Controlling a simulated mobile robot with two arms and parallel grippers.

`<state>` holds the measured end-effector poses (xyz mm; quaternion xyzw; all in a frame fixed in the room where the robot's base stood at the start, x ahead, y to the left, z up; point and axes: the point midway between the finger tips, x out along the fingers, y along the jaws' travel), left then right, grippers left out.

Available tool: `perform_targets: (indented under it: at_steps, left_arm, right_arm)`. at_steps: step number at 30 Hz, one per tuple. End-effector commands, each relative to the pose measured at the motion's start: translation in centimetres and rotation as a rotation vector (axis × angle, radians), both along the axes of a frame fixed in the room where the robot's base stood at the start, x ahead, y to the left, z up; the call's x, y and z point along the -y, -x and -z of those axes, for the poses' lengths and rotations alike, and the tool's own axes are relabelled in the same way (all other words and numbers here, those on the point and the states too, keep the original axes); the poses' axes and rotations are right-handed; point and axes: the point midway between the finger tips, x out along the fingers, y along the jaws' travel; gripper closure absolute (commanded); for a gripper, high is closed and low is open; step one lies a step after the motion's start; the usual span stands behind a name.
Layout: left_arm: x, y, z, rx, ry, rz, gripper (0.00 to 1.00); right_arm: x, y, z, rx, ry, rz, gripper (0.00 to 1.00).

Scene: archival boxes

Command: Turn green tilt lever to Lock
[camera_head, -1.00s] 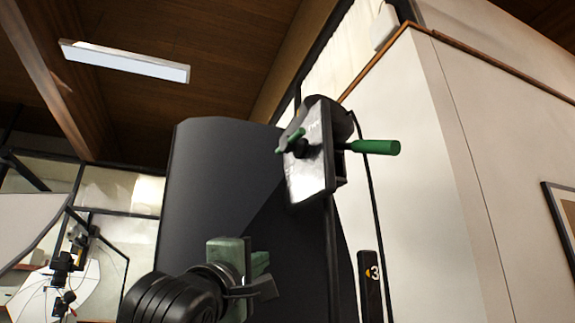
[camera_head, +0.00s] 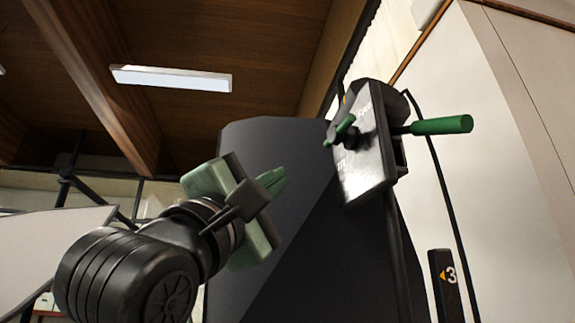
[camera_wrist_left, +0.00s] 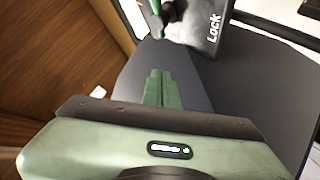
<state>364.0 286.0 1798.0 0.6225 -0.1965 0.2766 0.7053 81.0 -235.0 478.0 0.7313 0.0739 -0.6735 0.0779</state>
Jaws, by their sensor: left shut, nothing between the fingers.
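The small green lever (camera_head: 342,130) sits on a dark hub on the pale face of a plate (camera_head: 366,165), tilted up to the right. In the left wrist view the lever (camera_wrist_left: 157,18) is partly cut off by the top edge, left of the word "Lock" on the plate (camera_wrist_left: 205,35). Other lettering on the plate is too small to read surely. My left gripper (camera_head: 276,179) is shut and empty, left of and below the lever, apart from it. Its closed green fingers (camera_wrist_left: 158,86) point toward the plate in the wrist view. My right gripper is not in view.
A longer green handle (camera_head: 440,126) sticks out right of the plate's housing. A large dark panel (camera_head: 285,150) stands behind my gripper. A black post marked 3 (camera_head: 446,285) stands lower right. Open space lies between my gripper and the plate.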

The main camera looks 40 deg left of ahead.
Motion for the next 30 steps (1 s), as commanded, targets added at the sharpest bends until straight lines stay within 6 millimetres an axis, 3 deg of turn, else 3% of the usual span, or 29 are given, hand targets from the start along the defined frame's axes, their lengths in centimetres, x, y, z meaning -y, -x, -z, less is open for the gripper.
perform_targets:
  at_steps: [1,12,19,30]
  left_arm:
    - [-0.3,-0.8,-1.1,-0.005,0.001,-0.004,1.00]
    - [-1.4,-6.9,-6.1,-0.006,0.000,-0.003,1.00]
    - [0.6,-8.4,-7.4,-0.001,-0.001,-0.002,1.00]
    - [1.1,-8.8,-7.4,0.000,0.001,-0.001,1.00]
  right_arm:
    - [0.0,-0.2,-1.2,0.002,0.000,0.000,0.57]
    - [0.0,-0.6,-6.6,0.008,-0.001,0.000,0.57]
    - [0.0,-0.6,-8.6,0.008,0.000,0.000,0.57]
    - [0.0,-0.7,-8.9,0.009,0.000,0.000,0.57]
